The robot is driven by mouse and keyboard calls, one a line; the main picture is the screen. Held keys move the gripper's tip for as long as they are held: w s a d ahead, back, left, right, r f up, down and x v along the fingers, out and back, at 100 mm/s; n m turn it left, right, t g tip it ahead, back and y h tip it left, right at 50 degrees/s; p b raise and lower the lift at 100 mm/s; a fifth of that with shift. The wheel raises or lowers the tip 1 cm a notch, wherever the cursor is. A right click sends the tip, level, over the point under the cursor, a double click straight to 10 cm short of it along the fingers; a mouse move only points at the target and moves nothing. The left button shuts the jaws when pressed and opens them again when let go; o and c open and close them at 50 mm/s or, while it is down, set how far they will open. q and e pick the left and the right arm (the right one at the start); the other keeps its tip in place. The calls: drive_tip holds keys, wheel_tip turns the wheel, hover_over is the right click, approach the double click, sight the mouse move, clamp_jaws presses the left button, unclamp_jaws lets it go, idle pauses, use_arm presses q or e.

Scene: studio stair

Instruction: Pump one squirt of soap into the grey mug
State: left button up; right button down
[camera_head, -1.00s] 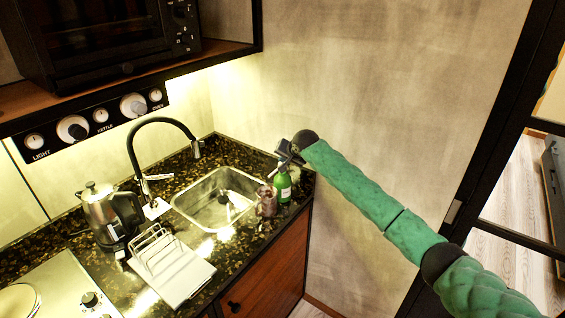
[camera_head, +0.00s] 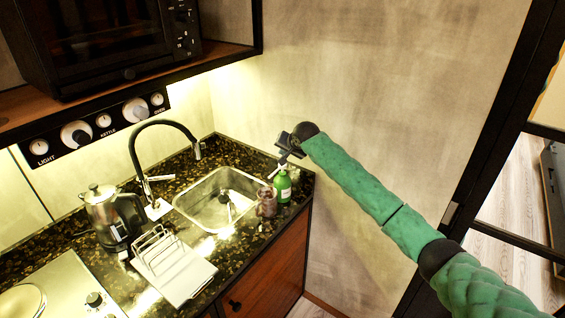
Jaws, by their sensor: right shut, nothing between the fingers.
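A green soap bottle (camera_head: 283,187) with a pump top stands upright on the dark counter, right of the sink. The grey mug (camera_head: 266,202) looks brownish here and stands just in front and left of the bottle. My right gripper (camera_head: 283,150) is shut and empty, just above the bottle's pump head. Whether it touches the pump is too small to tell. Soap inside the mug cannot be seen. My left gripper is not in view.
The sink (camera_head: 217,199) with a black tap (camera_head: 165,126) lies left of the mug. A kettle (camera_head: 109,214) and a white dish rack (camera_head: 172,265) stand further left. The wall is close behind the bottle. The counter's front edge (camera_head: 262,247) is near the mug.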

drive_tip(key=shift+r+p, duration=0.7)
drive_tip(key=shift+r, duration=0.55)
